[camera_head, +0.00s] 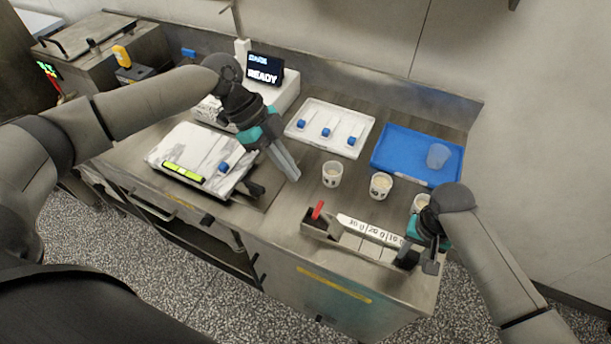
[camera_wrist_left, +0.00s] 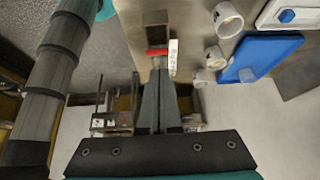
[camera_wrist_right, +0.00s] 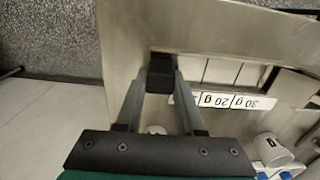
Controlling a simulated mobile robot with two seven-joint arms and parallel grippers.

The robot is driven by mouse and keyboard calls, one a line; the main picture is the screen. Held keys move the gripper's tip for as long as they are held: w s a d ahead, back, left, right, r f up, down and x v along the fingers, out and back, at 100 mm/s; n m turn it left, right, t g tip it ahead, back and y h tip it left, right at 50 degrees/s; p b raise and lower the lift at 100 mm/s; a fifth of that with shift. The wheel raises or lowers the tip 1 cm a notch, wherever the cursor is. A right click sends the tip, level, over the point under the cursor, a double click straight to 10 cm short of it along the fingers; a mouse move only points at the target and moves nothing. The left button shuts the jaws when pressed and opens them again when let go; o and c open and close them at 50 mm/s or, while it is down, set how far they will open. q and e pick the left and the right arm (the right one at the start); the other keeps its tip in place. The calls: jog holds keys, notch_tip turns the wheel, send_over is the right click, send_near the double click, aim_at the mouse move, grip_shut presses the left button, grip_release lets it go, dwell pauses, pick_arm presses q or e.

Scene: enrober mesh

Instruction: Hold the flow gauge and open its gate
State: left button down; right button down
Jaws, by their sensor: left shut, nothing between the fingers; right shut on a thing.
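The flow gauge (camera_head: 365,236) is a narrow metal trough on the front right of the counter, with a white gram scale (camera_wrist_right: 228,101) along it. Its red gate (camera_head: 318,210) stands up near the left end; the gate also shows in the left wrist view (camera_wrist_left: 157,52). My right gripper (camera_wrist_right: 160,64) is shut on the black block-like handle (camera_wrist_right: 160,76) at the gauge's right end. My left gripper (camera_head: 294,177) is shut and empty, above the counter and up-left of the gate in the head view. In the left wrist view its fingertips (camera_wrist_left: 160,74) point toward the gate, apart from it.
Several white cups (camera_head: 381,185) stand behind the gauge. Beyond are a blue tray (camera_head: 392,168) with a clear cup and a white tray (camera_head: 309,111) with blue-ended tools. A marble slab (camera_head: 178,145) and a device with a READY display (camera_head: 265,72) are to the left.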

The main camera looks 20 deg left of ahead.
aim_at(321, 211)
dwell(0.3)
